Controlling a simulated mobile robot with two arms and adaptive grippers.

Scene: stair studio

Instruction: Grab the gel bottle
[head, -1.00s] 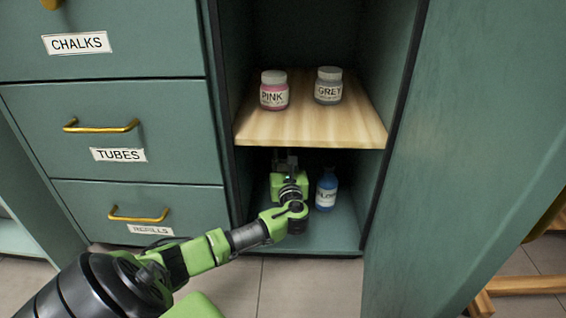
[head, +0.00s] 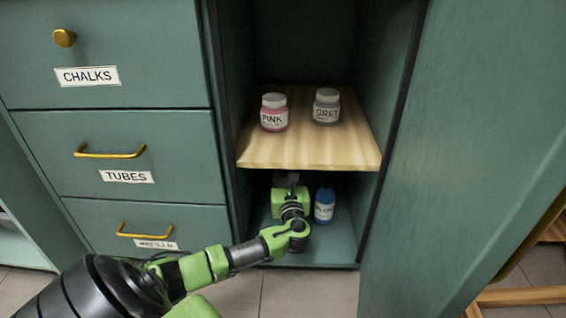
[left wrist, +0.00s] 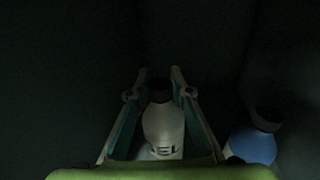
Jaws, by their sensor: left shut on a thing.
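The gel bottle (left wrist: 163,128) is white with a dark cap and a partly visible label ending in "EL". It stands between the two fingers of my left gripper (left wrist: 158,86), which is shut on it. In the head view my left gripper (head: 291,180) reaches into the lower compartment of the open cabinet, and my own arm and wrist hide the gel bottle there. My right gripper is not in view.
A blue bottle (head: 325,206) stands just right of my gripper; it also shows in the left wrist view (left wrist: 254,146). The wooden shelf (head: 310,150) above holds a pink jar (head: 274,113) and a grey jar (head: 326,107). Cabinet walls stand close on both sides.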

